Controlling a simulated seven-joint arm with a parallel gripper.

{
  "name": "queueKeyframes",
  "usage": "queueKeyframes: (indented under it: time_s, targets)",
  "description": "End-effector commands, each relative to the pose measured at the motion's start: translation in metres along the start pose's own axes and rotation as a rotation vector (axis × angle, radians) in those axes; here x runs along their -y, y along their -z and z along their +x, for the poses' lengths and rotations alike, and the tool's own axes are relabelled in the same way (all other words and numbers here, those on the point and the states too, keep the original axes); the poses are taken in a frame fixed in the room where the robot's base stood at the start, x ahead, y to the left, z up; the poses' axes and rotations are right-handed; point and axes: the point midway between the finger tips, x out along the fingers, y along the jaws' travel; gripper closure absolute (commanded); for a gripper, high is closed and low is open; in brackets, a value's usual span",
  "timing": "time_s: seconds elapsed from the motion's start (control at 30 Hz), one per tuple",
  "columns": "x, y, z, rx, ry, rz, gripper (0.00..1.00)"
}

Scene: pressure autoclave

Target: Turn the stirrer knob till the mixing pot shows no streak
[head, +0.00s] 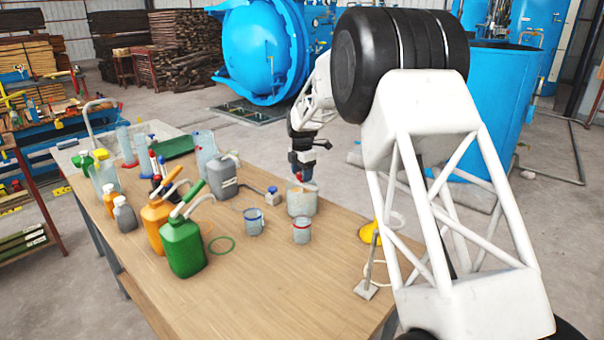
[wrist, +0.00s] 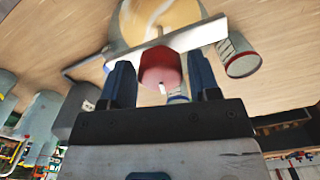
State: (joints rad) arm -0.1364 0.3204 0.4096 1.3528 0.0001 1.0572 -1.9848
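The mixing pot (head: 301,204) is a clear vessel with pale contents, standing on the wooden table. In the wrist view, the pot (wrist: 130,24) shows yellowish contents with a pale curved streak. A flat bar (wrist: 190,38) crosses the pot, and the red stirrer knob (wrist: 160,68) sits by it. My gripper (wrist: 161,72) has its two blue fingers on either side of the knob; I cannot tell whether both touch it. In the head view, my gripper (head: 302,172) points down above the pot; the knob is mostly hidden there.
Two small beakers, a blue-rimmed one (head: 254,222) and a red-rimmed one (head: 302,230), stand close in front of the pot. Green (head: 183,245) and orange (head: 158,222) bottles stand left. A yellow funnel (head: 369,232) is at right.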

Motion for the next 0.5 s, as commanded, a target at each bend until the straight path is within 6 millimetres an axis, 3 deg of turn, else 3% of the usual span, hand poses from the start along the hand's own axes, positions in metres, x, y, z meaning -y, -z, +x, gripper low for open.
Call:
queueKeyframes:
  time_s: [0.07, 0.5]
  targets:
    - [0.0001, 0.0000, 0.0006, 0.000, 0.001, 0.000, 0.32]
    - [0.0001, 0.0000, -0.0044, 0.000, 0.001, 0.000, 0.32]
